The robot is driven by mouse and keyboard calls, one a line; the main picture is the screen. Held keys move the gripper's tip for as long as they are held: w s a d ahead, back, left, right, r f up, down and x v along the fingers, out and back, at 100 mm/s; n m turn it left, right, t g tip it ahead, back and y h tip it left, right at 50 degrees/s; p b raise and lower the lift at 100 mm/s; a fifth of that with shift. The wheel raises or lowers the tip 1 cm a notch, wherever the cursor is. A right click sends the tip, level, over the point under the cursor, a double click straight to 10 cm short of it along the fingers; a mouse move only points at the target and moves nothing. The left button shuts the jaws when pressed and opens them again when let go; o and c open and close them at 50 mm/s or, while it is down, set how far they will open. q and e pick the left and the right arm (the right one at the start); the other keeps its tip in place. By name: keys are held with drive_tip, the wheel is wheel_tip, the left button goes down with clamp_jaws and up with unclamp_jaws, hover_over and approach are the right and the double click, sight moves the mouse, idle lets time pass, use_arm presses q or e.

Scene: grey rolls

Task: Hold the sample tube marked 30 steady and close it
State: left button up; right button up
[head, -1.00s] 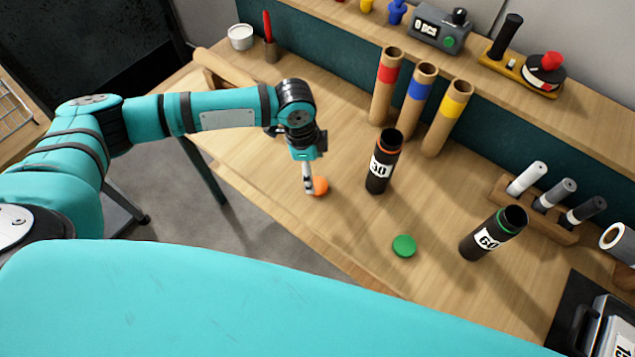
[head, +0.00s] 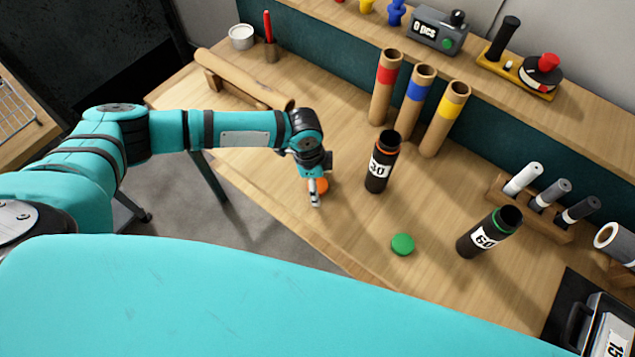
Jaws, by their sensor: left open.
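The sample tube marked 30 (head: 378,170) stands upright on the table, black with an orange ring near its open top. An orange cap (head: 319,184) lies on the table to its left, partly hidden behind my left gripper (head: 315,198). My left gripper is open and points down at the cap; I cannot tell whether it touches it. The tube marked 60 (head: 482,240) has a green ring and an open top. A green cap (head: 402,244) lies to its left. My right gripper is not in view.
Three cardboard tubes with red (head: 386,78), blue (head: 418,85) and yellow (head: 452,102) bands stand behind the tube marked 30. A marker rack (head: 530,218) is at the right. A wooden roller (head: 240,78) lies at the back left. The table's front edge is clear.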

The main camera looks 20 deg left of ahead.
sight(319, 185)
use_arm(q)
drive_tip(key=shift+c, duration=0.4)
drive_tip(key=c, duration=0.8)
drive_tip(key=shift+r, duration=0.15)
drive_tip(key=shift+r+b, duration=0.3)
drive_tip(key=shift+r, duration=0.3)
wheel_tip(319, 185, up, 2)
drive_tip(key=shift+s+r+b, duration=0.1)
drive_tip(key=shift+b, duration=0.25)
drive_tip(key=s+r+b, duration=0.1)
drive_tip(key=s+b, duration=0.1)
drive_tip(key=s, duration=1.3)
drive_tip(key=shift+s+a+r, duration=0.2)
drive_tip(key=shift+s+a, duration=0.1)
drive_tip(key=shift+s, duration=0.1)
